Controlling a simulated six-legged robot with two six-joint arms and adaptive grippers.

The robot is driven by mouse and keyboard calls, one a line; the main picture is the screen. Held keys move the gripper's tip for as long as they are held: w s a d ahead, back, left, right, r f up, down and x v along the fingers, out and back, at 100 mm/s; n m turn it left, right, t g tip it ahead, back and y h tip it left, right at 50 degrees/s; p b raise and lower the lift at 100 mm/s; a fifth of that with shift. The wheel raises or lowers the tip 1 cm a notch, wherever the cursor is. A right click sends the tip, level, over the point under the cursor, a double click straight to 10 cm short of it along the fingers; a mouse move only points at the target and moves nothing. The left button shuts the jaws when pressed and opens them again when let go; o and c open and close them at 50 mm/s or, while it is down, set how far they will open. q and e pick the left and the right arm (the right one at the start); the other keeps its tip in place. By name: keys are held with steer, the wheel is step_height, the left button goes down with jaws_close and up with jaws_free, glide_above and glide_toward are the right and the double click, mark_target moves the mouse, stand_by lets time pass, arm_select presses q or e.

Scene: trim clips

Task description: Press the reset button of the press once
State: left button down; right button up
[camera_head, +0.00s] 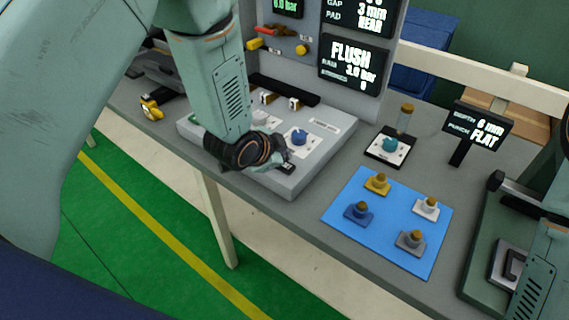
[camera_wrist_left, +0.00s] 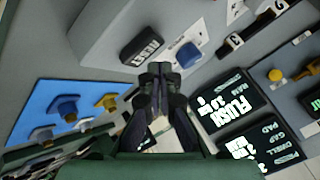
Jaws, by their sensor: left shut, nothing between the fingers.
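The press has a grey base (camera_head: 222,158) with knobs and an upright panel behind it. The dark reset button (camera_head: 287,169) is at the front right of the base, partly covered by my gripper. In the left wrist view the black button (camera_wrist_left: 141,47) shows with upside-down "RESET" lettering. My left gripper (camera_head: 284,158) is shut and empty, over the front of the base beside the button. In the left wrist view its fingertips (camera_wrist_left: 160,68) point close to the button; contact cannot be told. A blue knob (camera_head: 299,138) is just behind the button and also shows in the wrist view (camera_wrist_left: 188,53).
A screen (camera_head: 355,66) on the panel reads "FLUSH". A blue mat (camera_head: 385,224) with several coloured clips lies to the right. A teal-topped piece (camera_head: 388,148) sits behind it, near a "FLAT" sign (camera_head: 482,128). A green fixture (camera_head: 482,245) stands at the right.

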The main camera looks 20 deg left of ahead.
mark_target(283, 167)
arm_select(q)
steer(key=shift+f, duration=0.15)
steer(key=shift+f+b, duration=0.3)
steer(key=shift+f+b, duration=0.35)
steer(key=shift+f, duration=0.2)
stand_by(0.7)
steer(key=shift+r, duration=0.15)
steer(key=shift+s+r+p, duration=0.1)
steer(key=shift+r+p, duration=0.7)
steer(key=shift+r, duration=0.05)
steer(key=shift+r, duration=0.1)
step_height(283, 167, up, 5)
steer(key=p, duration=0.4)
stand_by(0.3)
